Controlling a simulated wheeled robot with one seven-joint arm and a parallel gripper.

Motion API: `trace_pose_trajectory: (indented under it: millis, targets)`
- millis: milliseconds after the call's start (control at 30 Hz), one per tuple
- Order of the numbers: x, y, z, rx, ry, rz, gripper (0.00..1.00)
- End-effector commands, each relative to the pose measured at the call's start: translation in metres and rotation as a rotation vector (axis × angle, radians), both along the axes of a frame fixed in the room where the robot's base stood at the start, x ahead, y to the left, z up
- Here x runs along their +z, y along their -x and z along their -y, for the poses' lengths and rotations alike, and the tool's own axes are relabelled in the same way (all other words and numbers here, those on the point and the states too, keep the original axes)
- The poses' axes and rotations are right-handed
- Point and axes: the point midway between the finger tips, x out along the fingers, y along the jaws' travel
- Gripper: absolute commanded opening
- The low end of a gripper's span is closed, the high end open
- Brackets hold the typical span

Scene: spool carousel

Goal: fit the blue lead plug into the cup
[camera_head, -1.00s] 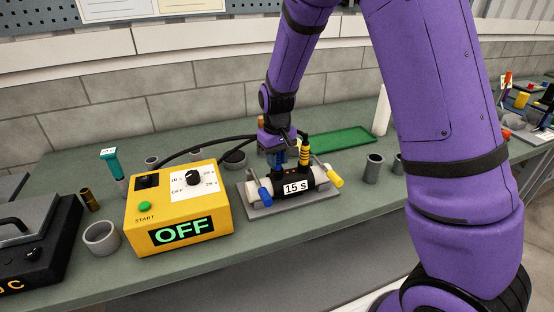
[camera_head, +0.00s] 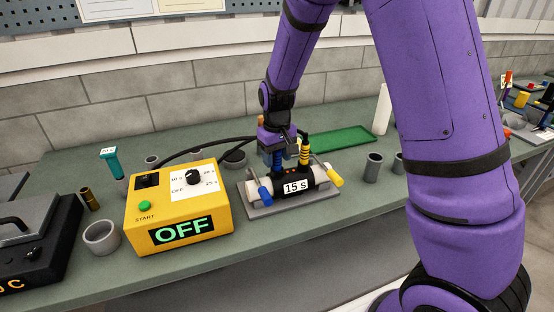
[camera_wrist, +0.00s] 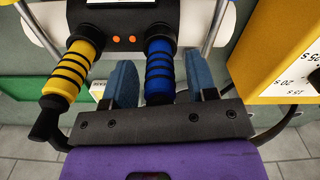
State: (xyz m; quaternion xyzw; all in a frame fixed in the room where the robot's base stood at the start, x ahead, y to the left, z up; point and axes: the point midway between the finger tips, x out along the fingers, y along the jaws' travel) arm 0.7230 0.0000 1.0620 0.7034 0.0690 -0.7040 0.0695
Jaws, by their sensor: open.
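The blue lead plug (camera_wrist: 159,72), ribbed with black bands, stands at the black body of the fixture, beside the yellow-and-black plug (camera_wrist: 74,72). Its far end meets the black body in the wrist view; the cup's mouth is hidden, so I cannot tell how deep it sits. My gripper (camera_wrist: 161,75) is open, with one blue finger on each side of the blue plug and gaps showing. In the head view my gripper (camera_head: 280,157) is low over the back of the fixture (camera_head: 289,187), which is labelled 15 s. The yellow plug (camera_head: 304,150) stands upright just right of it.
A yellow control box (camera_head: 178,210) reading OFF stands close on the left, with black leads arching behind the fixture. Blue and yellow handles (camera_head: 265,195) flank the fixture's front. Grey cups (camera_head: 373,168) stand to the right, a green tray (camera_head: 345,140) behind.

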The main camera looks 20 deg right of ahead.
Motion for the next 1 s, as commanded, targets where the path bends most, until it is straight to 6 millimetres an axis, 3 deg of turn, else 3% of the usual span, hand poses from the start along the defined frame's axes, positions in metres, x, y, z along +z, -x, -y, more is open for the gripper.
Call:
trace_pose_trajectory:
  millis: [300, 500, 867, 1000]
  targets:
    - [0.063, -0.001, 0.0, 0.001, -0.001, 0.006, 0.52]
    - [0.095, -0.001, 0.0, 0.001, -0.001, 0.004, 0.52]
    - [0.113, 0.001, 0.0, -0.001, 0.0, 0.002, 0.52]
    - [0.128, 0.011, 0.006, -0.011, -0.014, 0.023, 0.52]
